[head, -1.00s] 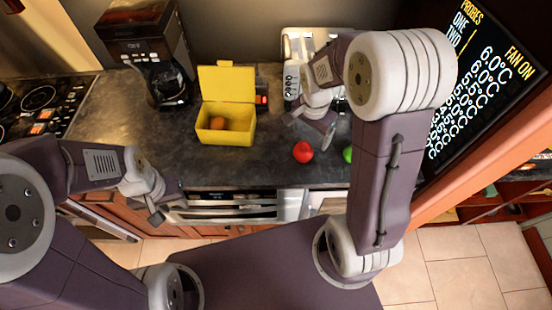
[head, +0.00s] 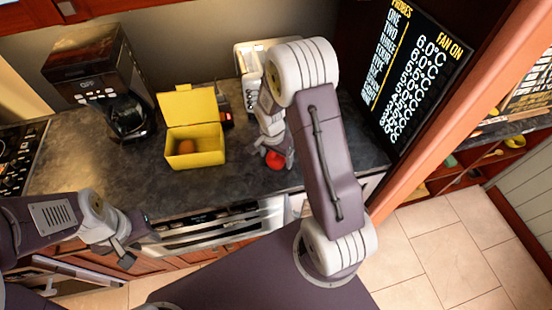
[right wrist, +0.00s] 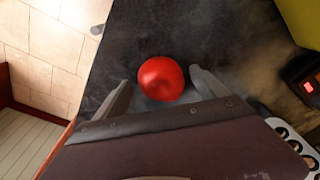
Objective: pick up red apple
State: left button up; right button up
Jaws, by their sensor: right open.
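The red apple (head: 274,160) sits on the dark counter (head: 240,185), towards its front edge. My right gripper (head: 273,150) is directly over the apple in the head view and covers part of it. In the right wrist view the apple (right wrist: 161,79) shows between and slightly ahead of the open fingertips of my right gripper (right wrist: 160,88), with gaps on both sides. Nothing is held in it. My left gripper (head: 132,243) hangs in front of the counter at the left, fingers apart and empty.
A yellow open box (head: 195,150) with an orange round thing (head: 186,147) inside stands left of the apple. A coffee maker (head: 105,80) is farther left. A toaster (head: 246,75) stands behind my right arm. A dark display panel (head: 415,75) stands at the right.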

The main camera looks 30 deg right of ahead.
jog(key=shift+d+f, duration=0.2)
jog(key=shift+f, duration=0.5)
jog(key=shift+w+f, duration=0.1)
jog(key=shift+f, duration=0.2)
jog(key=shift+a, duration=0.1)
